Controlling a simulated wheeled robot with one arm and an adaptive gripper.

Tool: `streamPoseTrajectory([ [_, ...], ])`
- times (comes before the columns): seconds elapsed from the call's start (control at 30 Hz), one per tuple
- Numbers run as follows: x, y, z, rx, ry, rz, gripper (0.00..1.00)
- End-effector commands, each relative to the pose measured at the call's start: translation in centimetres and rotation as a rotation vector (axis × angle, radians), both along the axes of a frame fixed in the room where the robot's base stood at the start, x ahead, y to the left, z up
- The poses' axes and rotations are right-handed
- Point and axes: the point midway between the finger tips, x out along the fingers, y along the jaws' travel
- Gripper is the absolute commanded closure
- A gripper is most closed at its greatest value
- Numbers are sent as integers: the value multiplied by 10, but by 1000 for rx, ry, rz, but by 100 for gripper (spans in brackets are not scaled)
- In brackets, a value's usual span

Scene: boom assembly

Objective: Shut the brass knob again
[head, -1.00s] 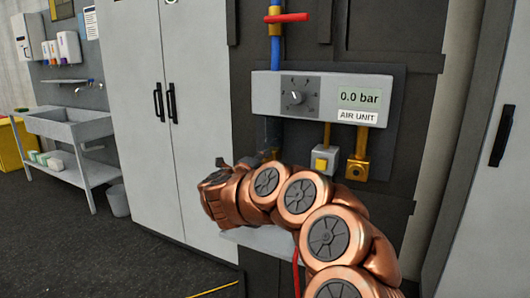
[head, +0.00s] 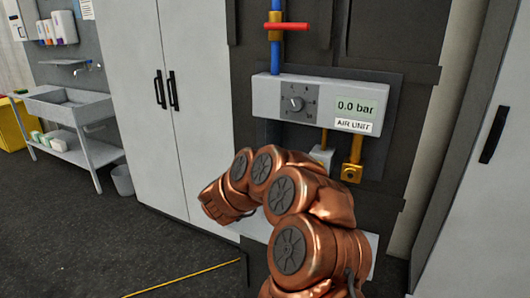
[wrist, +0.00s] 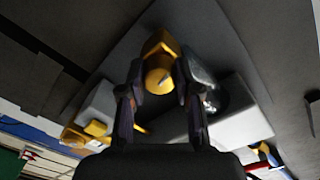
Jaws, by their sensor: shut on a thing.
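The brass knob (wrist: 158,74) shows in the wrist view between the two dark fingers of my gripper (wrist: 160,80), which is shut on it. In the head view the knob and my fingers are hidden behind my copper-coloured arm. The grey air unit (head: 322,103) hangs on the dark panel above my arm, and its display (head: 357,106) reads 0.0 bar. A dark shiny part (wrist: 212,99) sits just right of my right finger in the wrist view; I cannot tell what it is.
A red handle (head: 286,26) lies across the blue pipe above the unit. A brass fitting (head: 351,173) and a partly hidden grey box (head: 323,155) are below it. A grey cabinet (head: 160,100) stands left, and a sink bench (head: 70,104) beyond. The floor at left is open.

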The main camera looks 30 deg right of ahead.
Motion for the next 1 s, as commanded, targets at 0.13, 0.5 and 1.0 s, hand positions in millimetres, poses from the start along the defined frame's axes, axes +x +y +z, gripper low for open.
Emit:
streamPoseTrajectory([
  [0.13, 2, 2, 6, -74, 120, 7, 100],
  [0.5, 1, 2, 4, -224, 369, 6, 100],
  [1.0, 1, 2, 0, -306, 503, 6, 100],
])
